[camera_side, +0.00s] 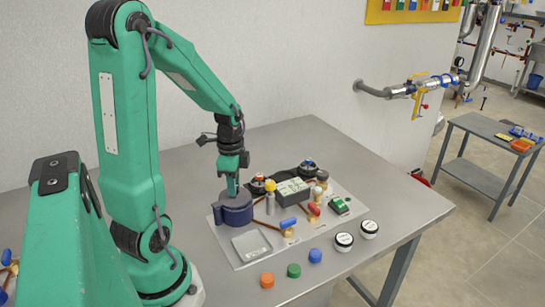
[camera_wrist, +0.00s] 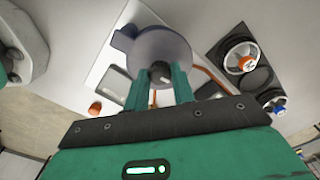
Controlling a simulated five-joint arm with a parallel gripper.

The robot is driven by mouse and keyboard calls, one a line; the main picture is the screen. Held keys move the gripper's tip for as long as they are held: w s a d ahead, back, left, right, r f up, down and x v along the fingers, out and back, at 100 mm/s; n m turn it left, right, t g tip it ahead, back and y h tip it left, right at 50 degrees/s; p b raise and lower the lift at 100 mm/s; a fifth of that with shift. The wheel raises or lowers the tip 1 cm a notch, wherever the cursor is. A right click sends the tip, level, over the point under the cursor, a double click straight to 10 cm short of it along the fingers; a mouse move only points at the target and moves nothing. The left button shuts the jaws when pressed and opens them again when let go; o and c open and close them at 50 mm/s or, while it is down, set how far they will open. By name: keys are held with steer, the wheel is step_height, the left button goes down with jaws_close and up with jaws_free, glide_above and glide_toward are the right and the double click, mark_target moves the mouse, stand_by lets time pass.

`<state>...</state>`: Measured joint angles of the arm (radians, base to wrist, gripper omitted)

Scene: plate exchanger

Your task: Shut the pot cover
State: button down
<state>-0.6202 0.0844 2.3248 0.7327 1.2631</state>
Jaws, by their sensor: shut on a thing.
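The dark blue pot (camera_side: 235,214) stands on the light panel on the table, below my gripper (camera_side: 232,190). In the wrist view, the round grey-blue pot cover (camera_wrist: 165,45) fills the space ahead of my two green fingers (camera_wrist: 159,90). Its dark knob (camera_wrist: 160,70) is between the fingertips, and my gripper is shut on it. The cover lies over the pot or very close to it. Whether its rim is seated all round is too small to tell, and the pot's inside is hidden.
The panel (camera_side: 243,266) also bears a grey tray (camera_side: 251,245), a dark display box (camera_side: 293,190), pipes and valves with blue and red handles. Orange, green and blue caps (camera_side: 315,256) and two round gauges (camera_side: 344,240) sit in front. The table's right side is clear.

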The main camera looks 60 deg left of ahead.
steer(key=shift+w+d+m, duration=0.1)
steer(key=shift+d+m, duration=0.35)
steer(key=shift+m, duration=0.45)
steer(key=c, duration=1.2)
jaws_free()
steer(key=shift+o, duration=0.2)
steer(key=shift+r, duration=0.2)
steer(key=shift+r, duration=3.75)
steer(key=shift+d, duration=0.1)
steer(key=s+d+r+n+t, duration=0.1)
steer(key=d+r+n, duration=0.3)
steer(key=d, duration=0.4)
steer(key=s+d+r+n+t, duration=0.1)
steer(key=d+r+n+t, duration=0.2)
steer(key=d, duration=0.5)
steer(key=shift+s+d+r+n+t, duration=0.4)
steer(key=shift+n+t, duration=0.4)
steer(key=shift+n, duration=0.3)
